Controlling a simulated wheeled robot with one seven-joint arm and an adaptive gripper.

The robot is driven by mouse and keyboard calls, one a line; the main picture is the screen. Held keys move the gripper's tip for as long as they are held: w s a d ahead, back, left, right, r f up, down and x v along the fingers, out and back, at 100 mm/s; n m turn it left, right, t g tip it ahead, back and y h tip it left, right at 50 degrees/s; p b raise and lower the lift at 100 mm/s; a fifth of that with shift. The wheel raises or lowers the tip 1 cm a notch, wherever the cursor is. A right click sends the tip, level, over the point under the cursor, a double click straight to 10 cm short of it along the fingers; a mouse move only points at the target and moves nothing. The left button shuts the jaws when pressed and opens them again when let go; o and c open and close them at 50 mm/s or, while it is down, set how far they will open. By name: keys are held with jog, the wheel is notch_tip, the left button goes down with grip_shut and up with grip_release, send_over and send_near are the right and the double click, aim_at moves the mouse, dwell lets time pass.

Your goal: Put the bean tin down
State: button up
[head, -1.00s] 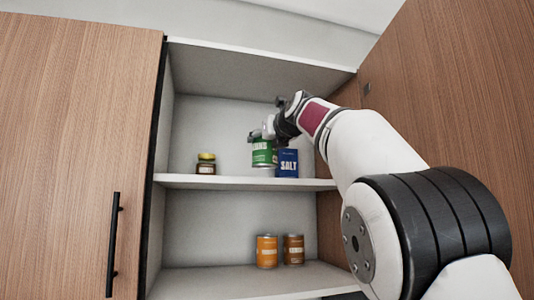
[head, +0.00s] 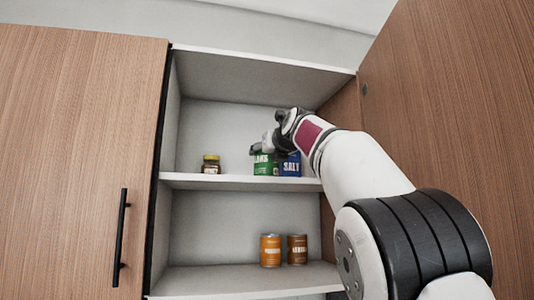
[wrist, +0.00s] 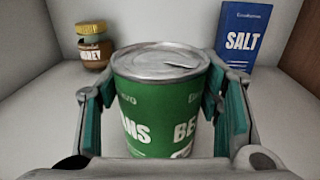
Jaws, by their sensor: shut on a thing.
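The bean tin (head: 264,168) is a green can with a silver lid and white lettering. It is upright over the upper shelf (head: 235,182) of the open cabinet, and its base is at the shelf's level in the head view; I cannot tell whether it touches. My gripper (head: 262,148) is shut on it. In the wrist view the tin (wrist: 160,105) stands between the two teal-padded fingers of my gripper (wrist: 160,118), one on each side.
A blue salt box (head: 291,165) stands on the upper shelf close right of the tin. A honey jar (head: 210,165) stands to the left with a gap between. Two orange-brown tins (head: 270,250) (head: 297,250) stand on the lower shelf. The open door (head: 440,100) is at right.

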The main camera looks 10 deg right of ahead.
jog(key=o, duration=1.8)
jog(key=shift+c, duration=0.2)
jog(key=shift+s+r, duration=0.15)
jog(key=shift+s, duration=0.35)
jog(key=s, duration=1.1)
jog(key=shift+d, duration=0.45)
